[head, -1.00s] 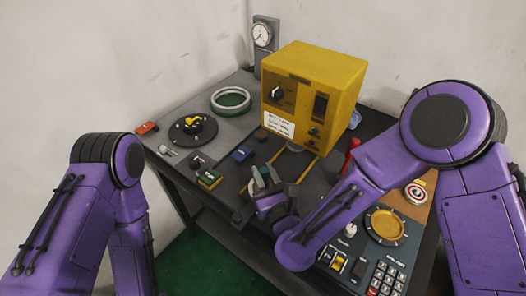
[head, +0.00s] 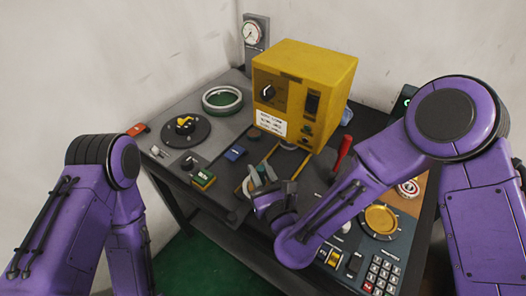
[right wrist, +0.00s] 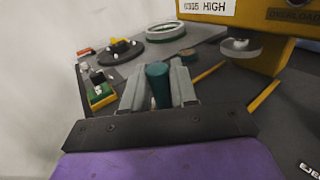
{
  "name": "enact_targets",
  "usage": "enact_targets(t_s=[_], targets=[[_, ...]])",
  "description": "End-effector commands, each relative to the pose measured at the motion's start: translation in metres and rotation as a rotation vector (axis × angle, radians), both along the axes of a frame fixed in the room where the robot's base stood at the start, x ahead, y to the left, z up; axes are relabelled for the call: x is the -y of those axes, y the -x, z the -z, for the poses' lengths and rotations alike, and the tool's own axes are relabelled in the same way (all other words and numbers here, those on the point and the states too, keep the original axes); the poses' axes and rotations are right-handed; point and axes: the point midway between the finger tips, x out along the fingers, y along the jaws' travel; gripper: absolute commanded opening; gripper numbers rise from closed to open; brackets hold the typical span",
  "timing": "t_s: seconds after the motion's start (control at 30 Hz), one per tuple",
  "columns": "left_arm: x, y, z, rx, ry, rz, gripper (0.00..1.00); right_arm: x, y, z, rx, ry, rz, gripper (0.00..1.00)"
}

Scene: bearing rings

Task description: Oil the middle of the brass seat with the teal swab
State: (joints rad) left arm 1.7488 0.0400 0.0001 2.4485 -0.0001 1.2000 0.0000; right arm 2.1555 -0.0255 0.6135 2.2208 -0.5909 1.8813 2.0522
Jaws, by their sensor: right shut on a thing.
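My right gripper (head: 263,177) is shut on the teal swab, above the dark bench in front of the yellow box. In the right wrist view the teal swab (right wrist: 158,84) shows as a short teal cylinder between the grey fingers; its lower part is hidden. The brass seat (head: 381,219) is a round gold dish set in the control panel at the right, beyond my right forearm. The swab is well apart from it, to its left. My left arm shows at the left, but its gripper is out of view.
The yellow box (head: 300,90) stands tall at the bench's back. A red handle (head: 343,153) rises beside my right forearm. A green-lined ring (head: 222,99), a black disc (head: 185,131) and small blocks lie at the left. A keypad (head: 382,272) is near the front right.

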Motion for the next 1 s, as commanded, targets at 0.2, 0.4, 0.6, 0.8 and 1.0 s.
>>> enact_targets(t_s=[0.2, 0.4, 0.6, 0.8, 1.0], targets=[[0.000, 0.000, -0.022, 0.000, 0.000, 0.000, 0.53, -0.004, 0.000, -0.030, 0.001, -0.002, -0.007, 0.00], [0.000, 0.000, -0.036, 0.000, 0.000, 0.000, 0.53, -0.006, 0.000, -0.048, 0.001, -0.003, -0.011, 0.00], [0.000, 0.000, -0.049, 0.000, 0.000, 0.000, 0.53, -0.007, 0.000, -0.066, 0.001, -0.002, -0.015, 0.00], [0.000, 0.000, -0.055, 0.000, 0.000, 0.000, 0.53, -0.009, 0.000, -0.075, 0.001, -0.002, -0.019, 0.00], [0.000, 0.000, -0.054, 0.000, 0.000, 0.000, 0.53, -0.009, 0.000, -0.074, 0.002, -0.001, -0.019, 0.00]])
